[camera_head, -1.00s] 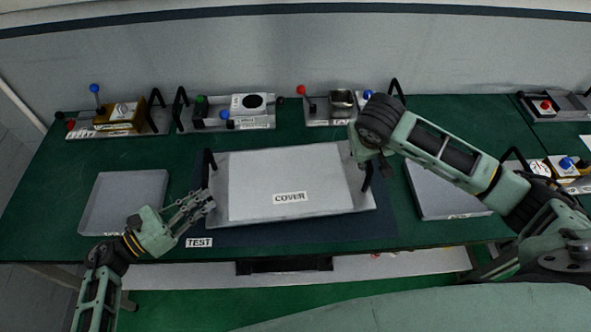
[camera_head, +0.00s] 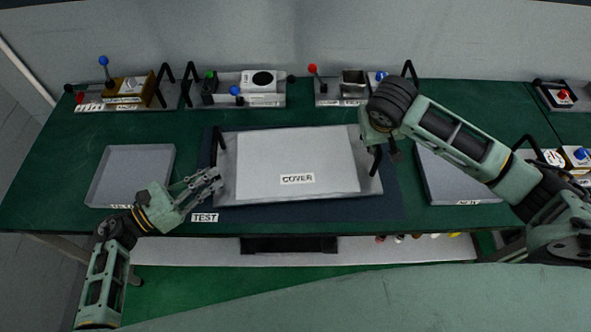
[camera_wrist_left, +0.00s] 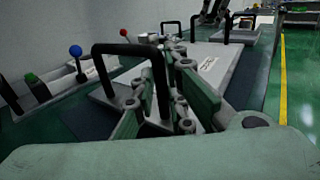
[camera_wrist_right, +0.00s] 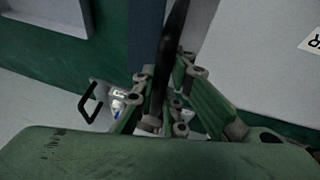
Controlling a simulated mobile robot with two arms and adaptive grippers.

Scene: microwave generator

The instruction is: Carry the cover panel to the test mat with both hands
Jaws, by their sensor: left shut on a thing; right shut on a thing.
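The cover panel (camera_head: 298,158) is a pale grey plate labelled COVER with a black handle at each end. It is over the dark blue test mat (camera_head: 390,208), whose borders show around it; the TEST label (camera_head: 205,217) is at its front left. I cannot tell whether the panel touches the mat. My left gripper (camera_head: 212,181) is shut on the panel's left handle, and the left wrist view shows this handle (camera_wrist_left: 128,48) between the fingers. My right gripper (camera_head: 384,150) is shut on the right handle, which passes between its fingers in the right wrist view (camera_wrist_right: 163,80). My right arm hides part of that end.
A shallow grey tray (camera_head: 92,190) lies left of the mat, and another (camera_head: 428,185) lies to its right, partly behind my right arm. Several modules with knobs and levers, such as one with a round dial (camera_head: 263,79), line the back of the green bench.

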